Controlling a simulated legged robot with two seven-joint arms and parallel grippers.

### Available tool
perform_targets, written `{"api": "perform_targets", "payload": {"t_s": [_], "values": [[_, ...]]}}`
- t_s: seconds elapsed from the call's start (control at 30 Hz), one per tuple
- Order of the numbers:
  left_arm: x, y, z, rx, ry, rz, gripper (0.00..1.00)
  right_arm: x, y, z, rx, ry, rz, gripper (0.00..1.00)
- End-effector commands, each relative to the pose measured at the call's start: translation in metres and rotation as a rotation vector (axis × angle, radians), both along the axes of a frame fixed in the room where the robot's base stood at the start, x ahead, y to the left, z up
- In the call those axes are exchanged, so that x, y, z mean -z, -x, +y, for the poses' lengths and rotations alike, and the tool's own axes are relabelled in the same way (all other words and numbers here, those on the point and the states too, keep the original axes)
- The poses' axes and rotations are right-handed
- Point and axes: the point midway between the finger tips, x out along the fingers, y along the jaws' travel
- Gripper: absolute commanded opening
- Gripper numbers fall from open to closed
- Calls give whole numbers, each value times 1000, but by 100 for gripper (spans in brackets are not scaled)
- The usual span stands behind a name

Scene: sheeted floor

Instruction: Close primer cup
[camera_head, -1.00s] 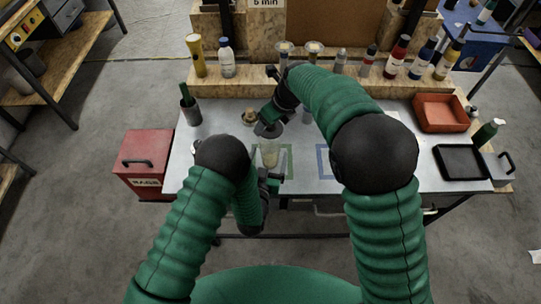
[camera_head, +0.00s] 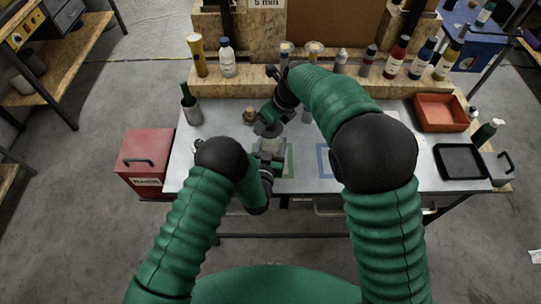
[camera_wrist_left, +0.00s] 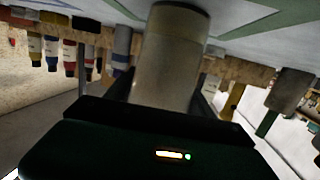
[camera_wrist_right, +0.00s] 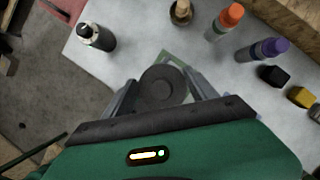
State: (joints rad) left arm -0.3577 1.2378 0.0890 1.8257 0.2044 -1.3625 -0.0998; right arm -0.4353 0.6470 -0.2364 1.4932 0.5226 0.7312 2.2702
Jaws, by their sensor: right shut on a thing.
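The primer cup (camera_wrist_left: 165,65) is a pale, greyish cylinder between the fingers of my left gripper (camera_wrist_left: 165,95) in the left wrist view, which shows the scene upside down. Whether those fingers press on it I cannot tell. In the head view my left gripper (camera_head: 268,157) is at the cup, low over the table. My right gripper (camera_wrist_right: 163,98) is shut on a dark round lid (camera_wrist_right: 162,86), seen from above in the right wrist view. In the head view my right gripper (camera_head: 269,129) is directly above the cup. The gap between lid and cup rim is hidden.
The table (camera_head: 310,130) carries a green square outline (camera_head: 289,160) and a blue one (camera_head: 323,160). A dark bottle in a holder (camera_head: 192,112) and a small brown pot (camera_head: 249,116) stand at left. Bottles line the back shelf. A red tray (camera_head: 440,112) and black tray (camera_head: 461,161) lie right.

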Motion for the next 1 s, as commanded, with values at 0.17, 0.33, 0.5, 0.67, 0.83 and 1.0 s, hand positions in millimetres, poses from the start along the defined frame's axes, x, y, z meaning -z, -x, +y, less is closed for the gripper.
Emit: {"api": "perform_targets", "payload": {"t_s": [0.17,0.33,0.5,0.67,0.83,1.0], "values": [[1,0,0,0,0,2,28,0,0,0,0,0,0,29],[1,1,0,0,-1,3,5,0,0,0,0,0,0,29],[1,1,0,0,-1,3,0,0,0,0,0,0,0,29],[1,1,0,0,-1,3,0,18,1,0,-1,-1,3,29],[1,1,0,0,-1,3,0,43,1,-1,1,-3,5,29],[1,1,0,0,-1,3,0,49,0,0,0,-5,2,29]]}}
